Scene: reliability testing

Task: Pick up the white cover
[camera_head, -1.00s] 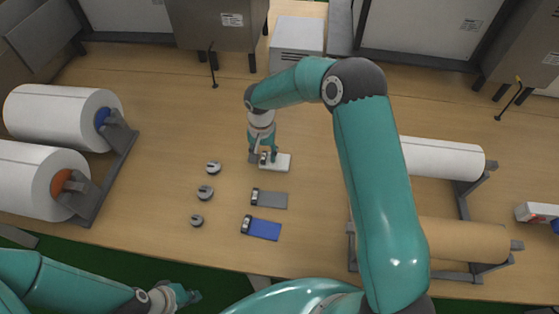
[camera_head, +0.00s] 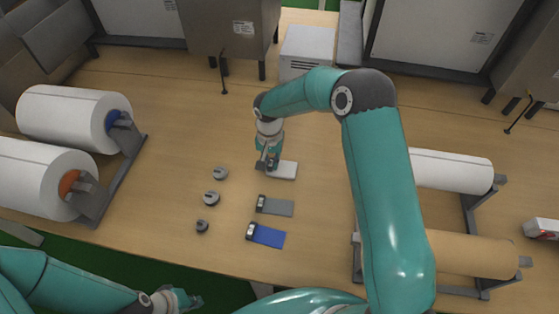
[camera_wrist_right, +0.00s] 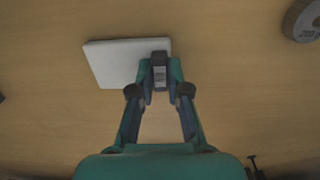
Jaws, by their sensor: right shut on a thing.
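The white cover (camera_head: 284,170) lies flat on the wooden table in the head view. It is a pale slab with a dark labelled block at one end. It also shows in the right wrist view (camera_wrist_right: 110,62), with the block (camera_wrist_right: 159,72) at its right end. My right gripper (camera_wrist_right: 160,82) is shut on that block from both sides. In the head view my right gripper (camera_head: 268,164) is at the cover's left end. My left gripper (camera_head: 188,299) is at the lower left, away from the cover, too small to tell if open.
A grey cover (camera_head: 279,207) and a blue cover (camera_head: 270,237) lie in front. Several round weights, one of them in the middle (camera_head: 211,198), stand to the left. White rolls (camera_head: 70,115) on a rack are at the left, and a brown roll (camera_head: 475,254) is at the right.

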